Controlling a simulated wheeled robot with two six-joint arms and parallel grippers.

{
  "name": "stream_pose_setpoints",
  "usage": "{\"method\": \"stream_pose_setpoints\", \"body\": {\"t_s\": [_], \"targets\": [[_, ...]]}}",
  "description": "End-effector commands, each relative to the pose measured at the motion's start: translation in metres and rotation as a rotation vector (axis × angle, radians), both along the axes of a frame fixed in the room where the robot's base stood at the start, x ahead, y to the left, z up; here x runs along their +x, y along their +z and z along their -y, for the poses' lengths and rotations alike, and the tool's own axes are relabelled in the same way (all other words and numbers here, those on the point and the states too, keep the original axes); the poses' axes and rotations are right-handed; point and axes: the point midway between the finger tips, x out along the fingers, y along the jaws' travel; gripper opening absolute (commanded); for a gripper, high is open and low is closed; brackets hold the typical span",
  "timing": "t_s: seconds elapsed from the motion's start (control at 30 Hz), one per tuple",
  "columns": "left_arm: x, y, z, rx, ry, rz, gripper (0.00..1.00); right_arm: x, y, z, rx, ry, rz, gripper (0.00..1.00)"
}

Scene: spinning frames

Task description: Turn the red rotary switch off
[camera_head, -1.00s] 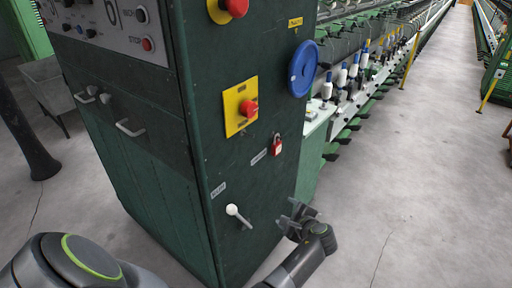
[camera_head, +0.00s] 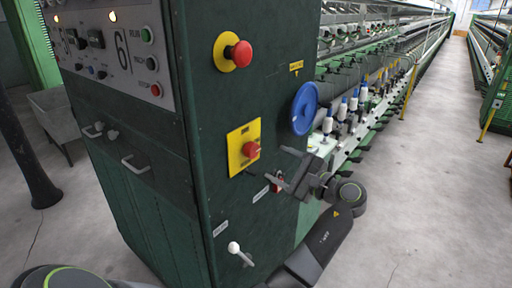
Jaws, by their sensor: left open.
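The red rotary switch (camera_head: 251,149) sits on a yellow plate (camera_head: 236,162) on the side of the dark green cabinet. My left gripper (camera_head: 275,165) is in front of that side, just right of and slightly below the switch. Its two fingers are spread, with nothing between them, and point toward the switch. I see a gap between fingers and knob in the picture; the depth between them is hard to judge. My right gripper is not in view.
Above the switch is a red mushroom button (camera_head: 239,53) on a yellow disc. A blue handwheel (camera_head: 305,108) is at upper right, and a white-knobbed lever (camera_head: 234,247) is below. The spinning frame (camera_head: 352,105) runs back at right. The floor (camera_head: 430,190) beside it is clear.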

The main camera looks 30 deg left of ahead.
Motion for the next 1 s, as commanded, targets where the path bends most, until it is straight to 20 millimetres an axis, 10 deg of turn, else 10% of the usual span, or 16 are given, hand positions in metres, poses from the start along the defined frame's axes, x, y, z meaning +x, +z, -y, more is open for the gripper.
{"method": "stream_pose_setpoints", "body": {"t_s": [0.4,0.87,1.0], "targets": [[0.013,0.002,-0.078,0.001,0.001,0.000,0.65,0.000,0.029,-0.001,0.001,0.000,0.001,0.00],[0.016,-0.001,-0.091,-0.002,-0.001,0.001,0.65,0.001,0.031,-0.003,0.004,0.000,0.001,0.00],[0.016,-0.001,-0.091,-0.002,-0.001,0.001,0.48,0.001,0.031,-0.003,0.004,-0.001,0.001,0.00]]}}
